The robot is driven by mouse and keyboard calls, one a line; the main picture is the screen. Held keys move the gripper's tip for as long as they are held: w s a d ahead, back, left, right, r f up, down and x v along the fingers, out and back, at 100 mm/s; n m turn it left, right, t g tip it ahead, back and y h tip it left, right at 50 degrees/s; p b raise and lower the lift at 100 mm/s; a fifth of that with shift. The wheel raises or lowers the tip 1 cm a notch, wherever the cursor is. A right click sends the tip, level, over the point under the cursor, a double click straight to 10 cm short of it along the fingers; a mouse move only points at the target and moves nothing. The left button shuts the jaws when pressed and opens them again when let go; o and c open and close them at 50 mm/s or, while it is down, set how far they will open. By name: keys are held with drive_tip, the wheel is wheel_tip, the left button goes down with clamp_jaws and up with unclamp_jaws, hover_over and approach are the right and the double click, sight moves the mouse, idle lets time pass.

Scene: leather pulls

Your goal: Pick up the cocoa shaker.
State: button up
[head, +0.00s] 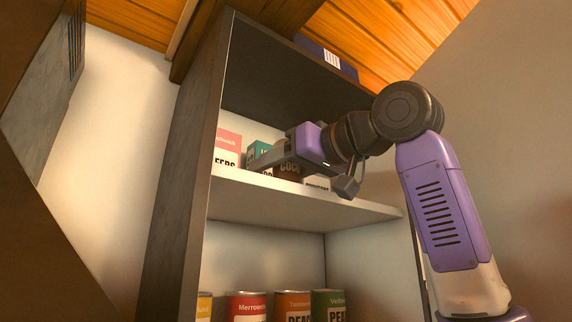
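A dark brown container with pale lettering that reads "COCO" (289,170), which looks like the cocoa shaker, stands on the upper shelf. My gripper (268,158) reaches in from the right at its height. One grey finger crosses in front of the container and hides part of it. The other finger is not clearly visible, so I cannot tell whether the gripper is open or shut, or whether it touches the container.
A pink-and-white box (227,147) and a green package (261,151) stand left of the container on the shelf (300,202). Several cans, including a red one (246,307), stand on the shelf below. A dark blue box (330,59) lies on top of the cabinet.

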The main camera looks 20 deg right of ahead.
clamp_jaws()
